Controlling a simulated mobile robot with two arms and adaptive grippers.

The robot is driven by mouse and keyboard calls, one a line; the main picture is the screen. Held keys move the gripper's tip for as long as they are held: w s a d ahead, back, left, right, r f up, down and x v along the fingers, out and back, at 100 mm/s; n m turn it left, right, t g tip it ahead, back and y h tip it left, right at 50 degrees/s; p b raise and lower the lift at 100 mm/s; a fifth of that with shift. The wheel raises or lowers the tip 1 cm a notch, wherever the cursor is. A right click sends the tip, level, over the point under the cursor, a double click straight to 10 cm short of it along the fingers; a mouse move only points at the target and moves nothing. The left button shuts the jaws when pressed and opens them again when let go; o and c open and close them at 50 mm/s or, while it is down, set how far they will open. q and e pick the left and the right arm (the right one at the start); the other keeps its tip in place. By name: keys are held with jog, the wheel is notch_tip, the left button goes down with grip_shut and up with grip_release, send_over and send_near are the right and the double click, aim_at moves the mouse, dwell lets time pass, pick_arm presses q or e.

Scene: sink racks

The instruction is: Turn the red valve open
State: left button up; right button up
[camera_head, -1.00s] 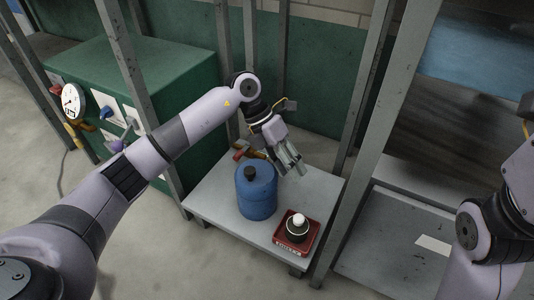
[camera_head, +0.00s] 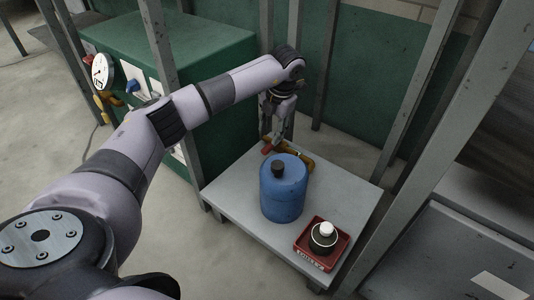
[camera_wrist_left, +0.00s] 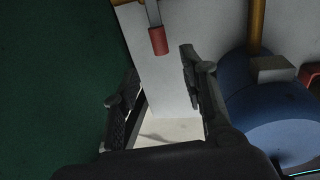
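The red valve handle (camera_head: 268,149) is a small red-tipped lever by a brass-yellow pipe (camera_head: 305,161) on the grey table, behind the blue canister. In the left wrist view the red grip (camera_wrist_left: 158,41) on its metal lever lies just ahead of the fingertips, roughly between them. My left gripper (camera_head: 272,138) points down right at the handle; its fingers (camera_wrist_left: 160,68) are spread apart with nothing held. I cannot tell whether a finger touches the lever. My right gripper is out of view.
The blue canister (camera_head: 283,200) stands close in front of the pipe. A red tray (camera_head: 315,262) holding a black-and-white bottle (camera_head: 323,236) sits at the table's front right. Grey posts (camera_head: 295,70) rise near my left arm. A green cabinet (camera_head: 185,45) with a gauge (camera_head: 103,71) stands left.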

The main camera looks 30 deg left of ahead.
aim_at(266, 148)
pick_arm(q)
jog(key=f+b, duration=0.1)
jog(key=f, duration=0.1)
jog(key=a+f+b, duration=0.1)
jog(key=f+b, duration=0.1)
jog(key=f, duration=0.1)
jog(key=f+b, duration=0.1)
jog(key=f, duration=0.2)
jog(key=shift+w+a+f, duration=0.1)
jog(key=shift+a, duration=0.2)
jog(key=shift+c, duration=0.2)
grip_shut()
